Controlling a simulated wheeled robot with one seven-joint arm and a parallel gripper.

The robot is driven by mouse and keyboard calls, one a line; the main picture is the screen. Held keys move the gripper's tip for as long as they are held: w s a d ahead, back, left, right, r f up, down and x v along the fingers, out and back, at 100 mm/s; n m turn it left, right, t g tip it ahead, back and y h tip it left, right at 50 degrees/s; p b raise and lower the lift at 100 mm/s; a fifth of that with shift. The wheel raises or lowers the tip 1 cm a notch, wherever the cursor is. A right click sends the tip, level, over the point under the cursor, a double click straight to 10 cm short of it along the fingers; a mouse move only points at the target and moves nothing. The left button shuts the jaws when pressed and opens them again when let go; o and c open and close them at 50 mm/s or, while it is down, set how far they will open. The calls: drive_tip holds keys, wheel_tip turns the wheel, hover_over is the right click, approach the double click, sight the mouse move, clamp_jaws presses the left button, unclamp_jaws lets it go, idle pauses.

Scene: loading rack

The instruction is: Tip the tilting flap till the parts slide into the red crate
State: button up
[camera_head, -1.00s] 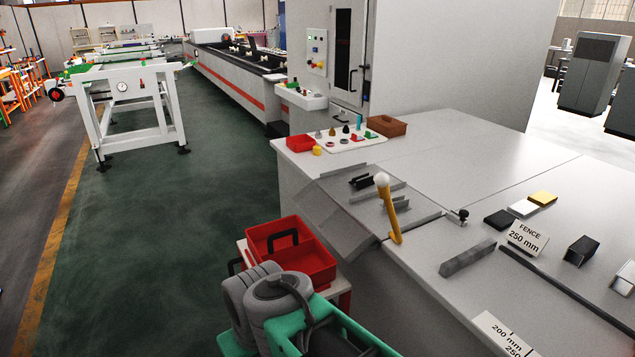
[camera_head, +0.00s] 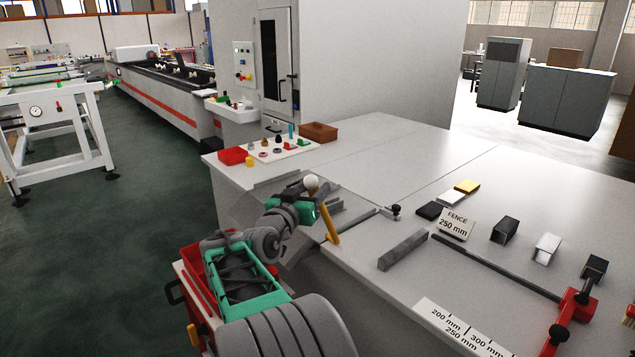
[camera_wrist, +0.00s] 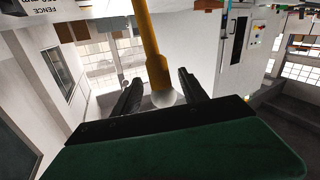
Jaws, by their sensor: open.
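The tilting flap (camera_head: 239,206) is a grey sheet at the table's left edge, partly hidden behind my arm. A yellow lever (camera_head: 331,226) with a white ball knob (camera_head: 312,183) stands up beside it, leaning. Grey parts (camera_head: 327,205) show near the lever; others are hidden. My gripper (camera_head: 310,196) is at the top of the lever. In the wrist view its jaws are open, with the yellow lever (camera_wrist: 148,35) and white knob (camera_wrist: 163,97) between the two black fingers. The red crate (camera_head: 192,256) is below, mostly hidden by my arm.
A grey bar (camera_head: 403,250), a fence sign (camera_head: 456,225) and several blocks lie on the table to the right. A red bin (camera_head: 232,156) and brown box (camera_head: 319,132) stand at the back.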

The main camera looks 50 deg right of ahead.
drive_tip(key=x, duration=0.4)
drive_tip(key=shift+p, duration=0.3)
clamp_jaws()
idle(1.1)
